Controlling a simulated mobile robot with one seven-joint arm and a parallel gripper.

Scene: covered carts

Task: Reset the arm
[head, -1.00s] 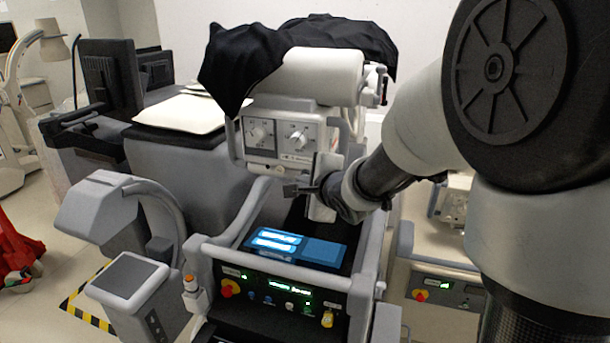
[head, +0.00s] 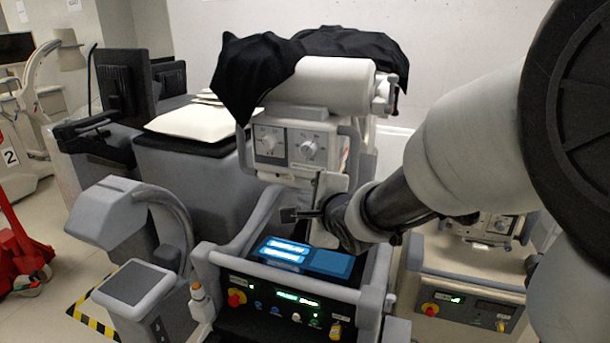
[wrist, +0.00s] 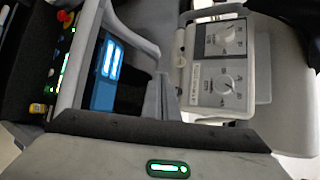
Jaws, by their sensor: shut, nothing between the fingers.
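My gripper (head: 290,214) shows in the head view at the end of my arm, which reaches in from the right. Its fingers are shut with nothing between them, and they point left. It is in the air above the front cart, in front of the white machine's dial panel (head: 290,147). In the wrist view the dial panel (wrist: 223,62) is at the upper right, beyond the gripper's grey finger (wrist: 160,98).
A black cloth (head: 255,75) covers the machine's top. The cart's control panel (head: 285,303) has buttons and green displays. A second cart (head: 465,284) stands at the right.

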